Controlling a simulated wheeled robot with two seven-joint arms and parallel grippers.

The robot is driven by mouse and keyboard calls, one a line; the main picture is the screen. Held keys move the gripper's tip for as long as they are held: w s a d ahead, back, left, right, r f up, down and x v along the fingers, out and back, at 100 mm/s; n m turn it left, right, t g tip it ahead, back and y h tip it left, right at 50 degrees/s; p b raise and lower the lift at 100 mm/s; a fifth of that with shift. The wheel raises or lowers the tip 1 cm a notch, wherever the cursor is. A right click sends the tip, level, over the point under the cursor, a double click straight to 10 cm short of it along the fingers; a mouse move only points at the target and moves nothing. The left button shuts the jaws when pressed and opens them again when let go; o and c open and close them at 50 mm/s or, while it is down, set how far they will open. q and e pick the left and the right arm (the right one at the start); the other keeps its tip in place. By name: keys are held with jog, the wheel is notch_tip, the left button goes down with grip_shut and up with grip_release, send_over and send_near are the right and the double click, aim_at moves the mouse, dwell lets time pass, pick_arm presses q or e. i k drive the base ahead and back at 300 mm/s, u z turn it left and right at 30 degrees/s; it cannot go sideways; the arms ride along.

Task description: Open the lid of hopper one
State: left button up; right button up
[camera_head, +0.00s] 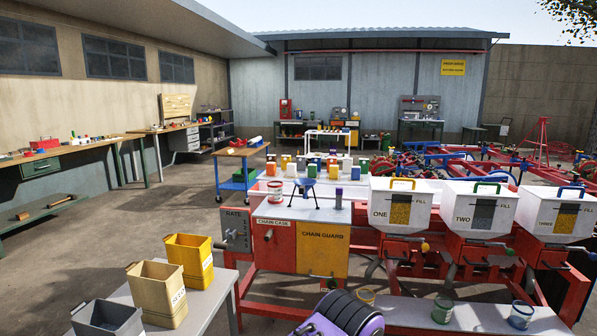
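Hopper one (422,214) is a white box on the red planter, right of centre, marked ONE and FILL. Its front has a dark and yellow panel. Its white lid (381,184) lies flat on top and looks shut, with a yellow arched handle (403,181). Hopper two (508,214) stands just to its right, with a green handle. Hopper three (585,226) is at the right edge, with a blue handle.
The red planter (272,254) carries a chain case and a yellow chain guard (322,250). A grey table (204,312) with yellow, tan and grey bins is at lower left. A white-and-red bucket (275,192) stands on the planter's deck. Open floor lies at left.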

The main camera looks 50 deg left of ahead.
aim_at(400, 180)
jog(key=u, duration=0.7)
jog(key=i, duration=2)
jog(key=z, duration=0.05)
